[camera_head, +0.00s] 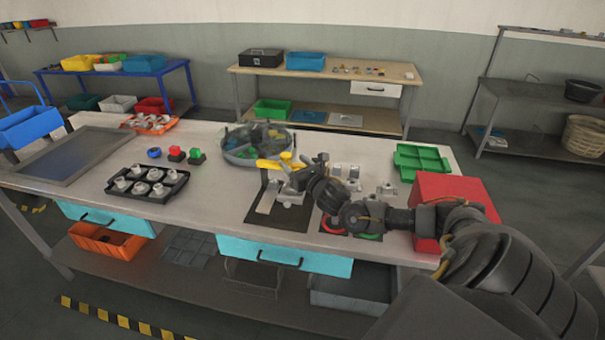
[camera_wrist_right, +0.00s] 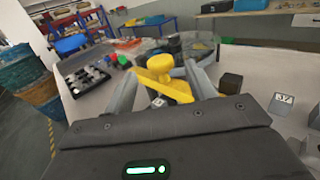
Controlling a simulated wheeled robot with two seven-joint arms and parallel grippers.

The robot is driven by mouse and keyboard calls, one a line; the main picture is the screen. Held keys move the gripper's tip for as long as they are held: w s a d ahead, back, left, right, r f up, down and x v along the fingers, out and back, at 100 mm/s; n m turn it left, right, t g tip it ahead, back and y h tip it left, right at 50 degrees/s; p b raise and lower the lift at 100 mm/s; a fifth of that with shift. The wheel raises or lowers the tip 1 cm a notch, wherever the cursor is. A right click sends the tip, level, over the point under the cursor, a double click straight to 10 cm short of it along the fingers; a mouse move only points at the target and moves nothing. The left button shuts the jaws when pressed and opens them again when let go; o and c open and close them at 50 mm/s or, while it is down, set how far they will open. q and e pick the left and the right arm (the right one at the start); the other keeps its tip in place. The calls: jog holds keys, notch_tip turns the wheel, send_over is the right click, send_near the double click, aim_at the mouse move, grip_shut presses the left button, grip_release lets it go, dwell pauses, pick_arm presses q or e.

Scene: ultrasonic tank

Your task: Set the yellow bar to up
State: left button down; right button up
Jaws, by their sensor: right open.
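The yellow bar (camera_head: 268,164) is on a grey fixture near the middle of the bench's front half, beside the round clear-lidded tank. In the right wrist view the yellow bar (camera_wrist_right: 178,92) shows close up, with a round yellow knob. My right gripper (camera_head: 290,165) is at the bar, its arm coming in from the right. In the wrist view its two fingers (camera_wrist_right: 160,85) stand apart, one on each side of the bar and knob. I cannot tell whether either finger touches. The gripper hides part of the fixture. My left gripper is not in view.
The round tank (camera_head: 238,154) stands just behind the bar. A red box (camera_head: 455,190) and green tray (camera_head: 423,160) are to the right. A black tray (camera_head: 128,201) with metal parts and several coloured buttons are to the left. Bare bench lies between that tray and the fixture.

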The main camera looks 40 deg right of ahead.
jog(key=s, duration=0.2)
jog(key=s+a+b, duration=0.1)
jog(key=s, duration=0.1)
jog(key=shift+s, duration=0.4)
jog(key=shift+d, duration=0.1)
